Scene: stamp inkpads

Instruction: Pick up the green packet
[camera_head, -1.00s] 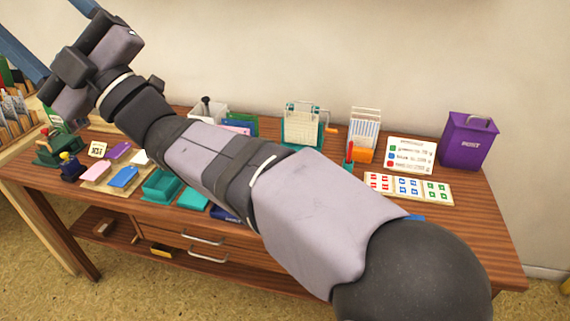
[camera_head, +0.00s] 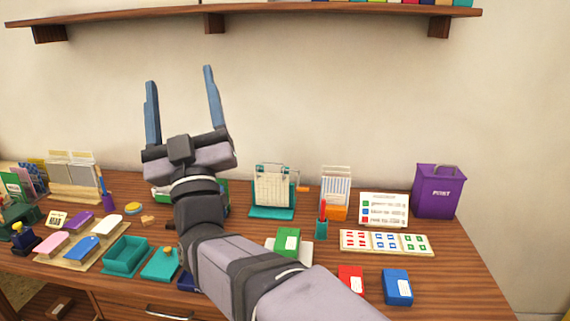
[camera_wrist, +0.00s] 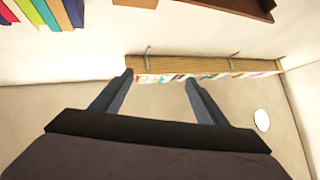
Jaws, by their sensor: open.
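The green packet (camera_head: 288,241) has a white label and rests on a white plate-like piece (camera_head: 304,254) on the table, just right of my forearm. The arm hides part of what lies beside it. My gripper (camera_head: 181,108) is raised well above the table, its two blue fingers apart and pointing up, with nothing between them. It also shows in the wrist view (camera_wrist: 158,86), which looks away from the table, so the packet is not seen there.
A red packet (camera_head: 351,279) and a blue packet (camera_head: 397,286) lie to the right. Teal inkpads (camera_head: 126,256) lie left. A shelf (camera_head: 250,18) hangs above.

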